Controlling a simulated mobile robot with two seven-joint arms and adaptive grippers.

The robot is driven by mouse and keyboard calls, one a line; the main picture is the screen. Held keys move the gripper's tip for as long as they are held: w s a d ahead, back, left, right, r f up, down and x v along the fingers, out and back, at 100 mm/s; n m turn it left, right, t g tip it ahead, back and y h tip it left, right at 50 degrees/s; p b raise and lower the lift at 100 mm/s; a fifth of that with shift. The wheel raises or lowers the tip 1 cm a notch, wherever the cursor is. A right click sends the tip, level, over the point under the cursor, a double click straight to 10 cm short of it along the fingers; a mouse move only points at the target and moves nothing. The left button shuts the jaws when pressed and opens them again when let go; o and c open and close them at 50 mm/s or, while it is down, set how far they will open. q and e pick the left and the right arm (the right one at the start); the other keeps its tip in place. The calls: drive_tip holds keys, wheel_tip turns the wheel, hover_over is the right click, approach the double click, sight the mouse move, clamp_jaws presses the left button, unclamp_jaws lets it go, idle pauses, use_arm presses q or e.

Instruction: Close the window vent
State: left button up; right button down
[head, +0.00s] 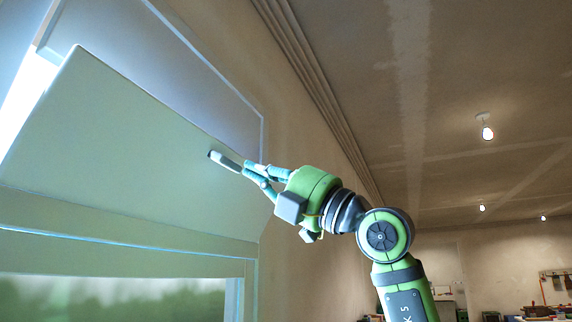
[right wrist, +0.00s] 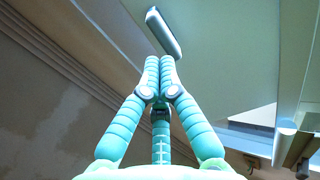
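The window vent is a pale green flap (head: 110,150) in the head view, tilted out from the frame with a bright gap at its left side. A short grey bar handle (head: 226,161) with a dark end sits near its right edge. My right gripper (head: 247,170) is at the handle's near end. In the right wrist view the fingertips of the right gripper (right wrist: 160,62) are together with nothing seen between them, just below the handle (right wrist: 164,33). I cannot tell whether they touch it. My left gripper is not in view.
The window frame (head: 130,245) and glass (head: 110,298) lie below the flap. A plain wall (head: 300,130) runs to the right of the window. Ceiling lamps (head: 487,132) and shelf items are far away at right. The space right of my arm is open.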

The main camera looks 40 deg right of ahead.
use_arm(q)
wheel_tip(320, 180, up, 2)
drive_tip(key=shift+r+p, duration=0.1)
drive_tip(key=shift+p, duration=0.55)
use_arm(e)
drive_tip(key=x, duration=0.2)
drive_tip(key=shift+w+a+r, duration=0.1)
drive_tip(key=shift+w+r, duration=0.1)
drive_tip(key=shift+w, duration=0.1)
drive_tip(key=shift+r, duration=0.1)
